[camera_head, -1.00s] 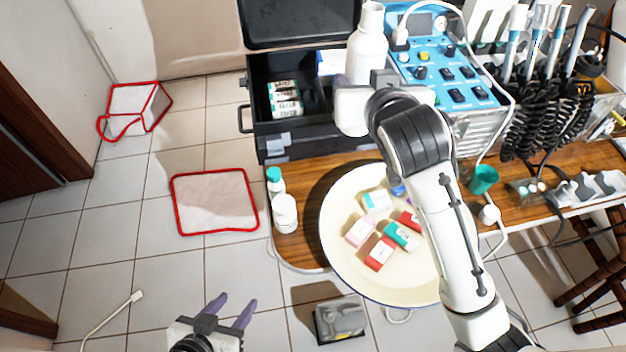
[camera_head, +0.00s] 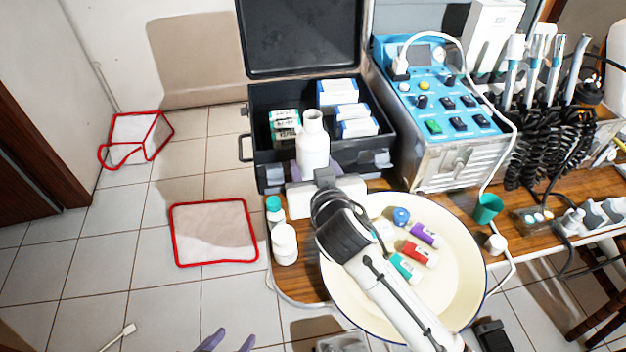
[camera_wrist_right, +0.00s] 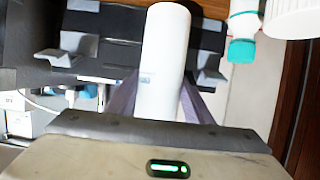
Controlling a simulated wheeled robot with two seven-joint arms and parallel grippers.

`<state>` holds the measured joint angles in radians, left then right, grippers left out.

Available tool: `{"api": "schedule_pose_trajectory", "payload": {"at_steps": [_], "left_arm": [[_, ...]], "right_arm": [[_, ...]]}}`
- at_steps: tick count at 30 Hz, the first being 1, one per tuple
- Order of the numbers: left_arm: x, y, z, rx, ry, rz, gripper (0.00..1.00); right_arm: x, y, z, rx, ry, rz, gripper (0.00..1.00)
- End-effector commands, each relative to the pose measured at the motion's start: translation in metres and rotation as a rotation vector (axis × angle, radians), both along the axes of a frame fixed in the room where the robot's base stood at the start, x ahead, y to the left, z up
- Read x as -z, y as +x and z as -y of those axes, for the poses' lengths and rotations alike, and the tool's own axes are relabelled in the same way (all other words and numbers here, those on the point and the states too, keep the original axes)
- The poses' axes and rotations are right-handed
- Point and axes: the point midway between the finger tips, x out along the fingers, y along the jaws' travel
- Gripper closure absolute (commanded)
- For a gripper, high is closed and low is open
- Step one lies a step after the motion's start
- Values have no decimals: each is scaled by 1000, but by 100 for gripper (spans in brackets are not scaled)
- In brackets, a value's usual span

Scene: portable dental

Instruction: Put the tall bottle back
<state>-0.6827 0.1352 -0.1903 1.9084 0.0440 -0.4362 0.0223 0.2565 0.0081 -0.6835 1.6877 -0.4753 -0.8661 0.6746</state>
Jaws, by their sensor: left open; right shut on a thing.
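The tall bottle (camera_head: 313,148) is white with a narrow neck and looks roughly upright. My right gripper (camera_head: 313,174) is shut on its lower part, by the front edge of the open black case (camera_head: 262,168). How high its base is above the table is hidden. In the right wrist view the bottle (camera_wrist_right: 163,62) stands between the purple fingers. My left gripper (camera_head: 226,342) is open and empty at the bottom edge, partly cut off.
The case holds several small boxes (camera_head: 357,127). A cream basin (camera_head: 462,290) with coloured items sits under my right arm. A blue-topped unit (camera_head: 445,85) stands right of the case. A teal cup (camera_head: 488,207) is right of the basin. Little bare wood shows around the small bottles.

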Motion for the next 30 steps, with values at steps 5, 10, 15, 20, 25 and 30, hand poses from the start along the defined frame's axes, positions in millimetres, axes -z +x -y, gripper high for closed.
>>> {"api": "schedule_pose_trajectory", "payload": {"at_steps": [5,10,15,20,25,30], "left_arm": [[3,0,0,0,0,1,54],[4,0,0,0,0,1,54],[3,0,0,1,0,1,54],[7,0,0,1,0,0,54],[6,-1,1,2,1,-3,54],[6,-2,1,2,0,-4,54]], "right_arm": [[24,0,1,1,-4,-2,82],[35,0,0,0,-1,-1,82],[35,0,0,0,0,0,82],[40,0,0,0,1,-1,82],[39,0,0,1,-1,-3,35],[39,0,1,1,-1,-3,35]]}}
